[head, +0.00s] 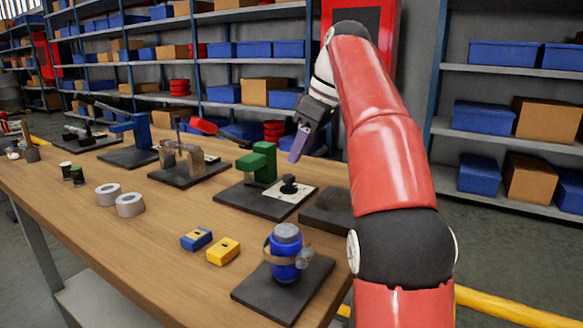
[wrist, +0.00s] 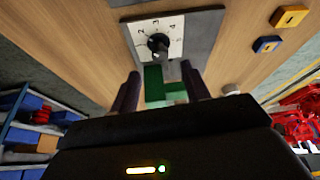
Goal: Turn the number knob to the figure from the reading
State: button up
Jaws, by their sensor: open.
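A black number knob (head: 289,184) stands on a white dial plate (head: 300,197) with a green block-like stand (head: 258,163) behind it, all on a dark base plate. In the wrist view the knob (wrist: 158,44) sits on the white plate (wrist: 140,30) with figures around it; 2, 3 and 4 can be made out. A small pale mark shows on the knob, but I cannot tell which figure it points to. My gripper (head: 295,158) is above and behind the dial, open and empty, apart from the knob. Its two fingers show in the wrist view (wrist: 160,88). No reading is legible.
A blue cylinder device (head: 287,258) stands on a dark plate at the front. A blue block (head: 196,239) and a yellow block (head: 223,251) lie left of it. Other fixtures stand farther left.

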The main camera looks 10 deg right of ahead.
aim_at(290, 175)
jog(key=shift+x, duration=2.8)
jog(key=c, duration=1)
